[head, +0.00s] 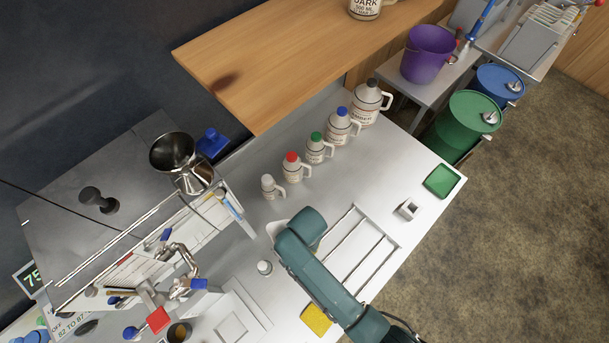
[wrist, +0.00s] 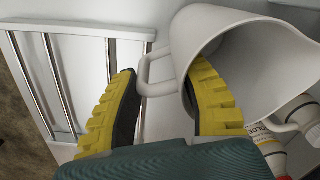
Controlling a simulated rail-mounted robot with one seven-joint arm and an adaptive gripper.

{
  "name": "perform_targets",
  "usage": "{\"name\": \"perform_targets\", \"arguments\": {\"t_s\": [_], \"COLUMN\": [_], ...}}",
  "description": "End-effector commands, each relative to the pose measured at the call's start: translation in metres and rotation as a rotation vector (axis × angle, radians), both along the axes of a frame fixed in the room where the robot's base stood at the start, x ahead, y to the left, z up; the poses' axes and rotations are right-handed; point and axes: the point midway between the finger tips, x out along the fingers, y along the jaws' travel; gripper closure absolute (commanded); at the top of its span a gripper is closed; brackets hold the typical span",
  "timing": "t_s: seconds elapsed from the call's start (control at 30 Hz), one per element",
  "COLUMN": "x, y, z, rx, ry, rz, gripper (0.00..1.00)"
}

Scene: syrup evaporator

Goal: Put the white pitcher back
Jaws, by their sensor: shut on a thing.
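The white pitcher (wrist: 262,55) fills the upper right of the wrist view, tilted with its open mouth toward the camera. Its handle (wrist: 146,72) lies between the yellow-padded fingers of my gripper (wrist: 163,72). My gripper is shut on the pitcher at its handle side; the exact contact is partly hidden by the right finger. In the head view a white edge of the pitcher (head: 276,228) shows beside my teal arm, which hides my gripper and most of the pitcher.
A railed rack (head: 362,250) lies on the white bench next to my arm; it also shows in the wrist view (wrist: 100,32). Several capped jugs (head: 315,150) stand in a row behind. A steel funnel (head: 180,160) and valve fittings (head: 180,260) are left. A green tray (head: 441,181) lies right.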

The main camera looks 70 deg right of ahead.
Motion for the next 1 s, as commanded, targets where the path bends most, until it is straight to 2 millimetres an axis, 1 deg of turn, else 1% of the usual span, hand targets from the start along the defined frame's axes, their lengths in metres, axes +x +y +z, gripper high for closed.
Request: {"name": "perform_targets", "arguments": {"t_s": [0.23,0.77,0.8,0.87,0.9,0.93,1.0], "x": [0.000,0.000,0.000,0.000,0.000,0.000,0.000], "y": [0.000,0.000,0.000,0.000,0.000,0.000,0.000], "z": [0.000,-0.011,-0.010,-0.010,-0.010,-0.010,-0.010], "rx": [0.000,0.000,-0.001,-0.001,0.000,0.000,0.000], "ry": [-0.001,-0.001,-0.001,-0.001,-0.001,-0.001,-0.001], "rz": [0.000,0.000,0.000,0.000,0.000,0.000,0.000], "gripper": [0.96,0.97,0.50,0.39,0.31,0.29,0.29]}}
